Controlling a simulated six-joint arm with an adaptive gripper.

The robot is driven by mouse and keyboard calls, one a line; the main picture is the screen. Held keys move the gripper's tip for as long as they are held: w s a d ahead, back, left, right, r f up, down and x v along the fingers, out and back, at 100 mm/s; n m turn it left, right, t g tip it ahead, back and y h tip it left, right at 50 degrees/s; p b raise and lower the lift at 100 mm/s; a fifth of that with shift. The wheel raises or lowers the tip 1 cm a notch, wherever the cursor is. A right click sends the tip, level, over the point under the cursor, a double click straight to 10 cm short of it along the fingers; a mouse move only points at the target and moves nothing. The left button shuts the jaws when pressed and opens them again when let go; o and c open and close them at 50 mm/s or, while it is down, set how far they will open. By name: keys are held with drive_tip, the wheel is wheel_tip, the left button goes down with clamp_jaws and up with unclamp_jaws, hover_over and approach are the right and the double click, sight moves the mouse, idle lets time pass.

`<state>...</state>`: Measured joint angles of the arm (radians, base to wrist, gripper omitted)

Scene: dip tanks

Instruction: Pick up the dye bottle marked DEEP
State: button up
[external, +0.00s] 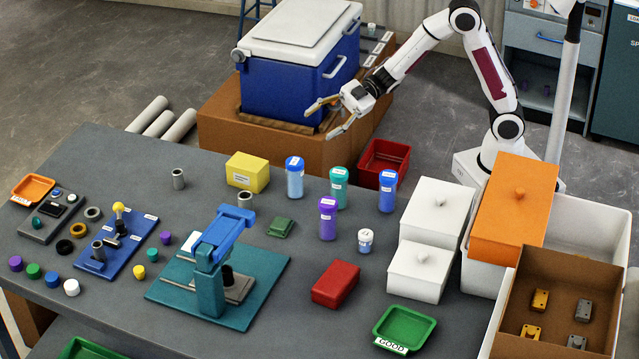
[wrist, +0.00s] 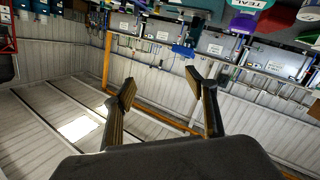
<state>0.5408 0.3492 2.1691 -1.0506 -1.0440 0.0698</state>
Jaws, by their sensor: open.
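Several capped bottles stand upright on the grey table in the external view: a light blue one (external: 295,181), a teal one (external: 338,191), a darker blue one (external: 387,194), a purple one (external: 327,220) and a small white one (external: 365,241). Their labels are too small to read there, so I cannot tell which is marked DEEP. In the wrist view a label reading TEAL (wrist: 250,4) shows at the top edge. My gripper (external: 320,124) is open and empty, raised beyond the bottles in front of the cooler; its spread fingers (wrist: 163,92) also show in the wrist view.
A blue cooler (external: 292,82) stands on a brown block behind the table. A red block (external: 336,284) and a teal fixture (external: 212,280) are nearer the front.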

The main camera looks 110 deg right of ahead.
drive_tip(key=s+a+f+n+g+y, duration=0.2)
drive_tip(key=s+a+f+n+y, duration=0.1)
drive_tip(key=s+f+y, duration=0.6)
drive_tip(key=g+y, duration=0.2)
drive_tip(key=g, duration=0.3)
approach(388, 192)
wheel_tip(388, 192, down, 3)
drive_tip(key=shift+w+d+n, duration=0.1)
drive_tip(key=shift+d+n, duration=0.2)
drive_tip(key=shift+d, duration=0.15)
drive_tip(key=shift+w+a, duration=0.1)
drive_tip(key=shift+a, duration=0.05)
drive_tip(key=shift+x, duration=1.15)
drive_tip(key=shift+a, duration=0.1)
drive_tip(key=shift+s+r+x, duration=0.1)
drive_tip(key=shift+r+x, duration=0.05)
drive_tip(key=shift+x, duration=0.75)
drive_tip(key=shift+s+r+x, duration=0.1)
drive_tip(key=shift+s+x, duration=0.05)
drive_tip(key=shift+x, duration=1.55)
